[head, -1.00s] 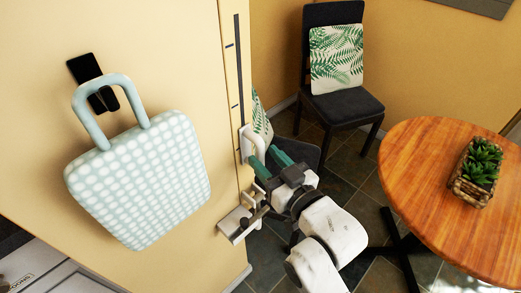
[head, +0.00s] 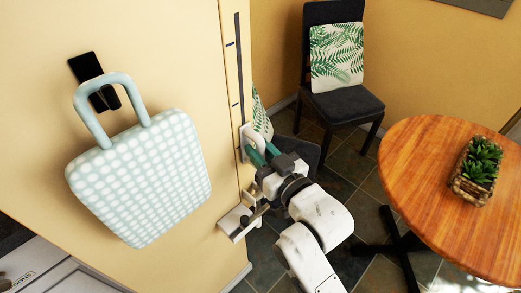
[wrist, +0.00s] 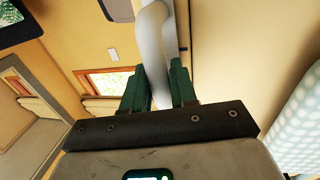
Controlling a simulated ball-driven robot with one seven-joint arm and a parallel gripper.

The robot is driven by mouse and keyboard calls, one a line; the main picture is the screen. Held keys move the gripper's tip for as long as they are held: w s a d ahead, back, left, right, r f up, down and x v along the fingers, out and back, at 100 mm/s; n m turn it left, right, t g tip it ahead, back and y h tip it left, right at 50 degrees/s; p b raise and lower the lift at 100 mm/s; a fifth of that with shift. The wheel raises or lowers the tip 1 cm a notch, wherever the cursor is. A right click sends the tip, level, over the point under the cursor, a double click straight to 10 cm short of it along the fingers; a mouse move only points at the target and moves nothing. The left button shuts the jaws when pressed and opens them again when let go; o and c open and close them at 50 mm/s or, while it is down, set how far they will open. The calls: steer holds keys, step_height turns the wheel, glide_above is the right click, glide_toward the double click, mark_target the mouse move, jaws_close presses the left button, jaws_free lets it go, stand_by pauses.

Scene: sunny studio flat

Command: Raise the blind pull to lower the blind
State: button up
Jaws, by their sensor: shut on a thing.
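The blind pull is a pale slider with a curved handle (wrist: 154,45), set on a dark vertical track (head: 239,70) at the wall's edge. In the head view its pale plate (head: 244,141) is at the lower part of the visible track. My gripper (head: 258,152) reaches it from the lower right. In the wrist view the green fingers of my gripper (wrist: 161,72) are on either side of the grey-white handle, shut on it. The contact is partly hidden in the head view. The blind itself is not recognisable in either view.
A dotted pale-blue bag (head: 142,178) hangs from a black hook (head: 88,72) left of the track. A pale bracket (head: 236,221) sticks out below the pull. A round wooden table (head: 420,175) with a plant (head: 478,165) and a dark chair (head: 345,105) stand to the right.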

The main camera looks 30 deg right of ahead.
jaws_close()
step_height(320, 180, up, 12)
steer(key=p, duration=0.9)
steer(key=shift+r+p, duration=0.2)
steer(key=shift+p, duration=0.2)
steer(key=shift+f, duration=0.1)
steer(key=o, duration=0.7)
jaws_free()
steer(key=shift+f, duration=0.1)
steer(key=shift+s, duration=0.1)
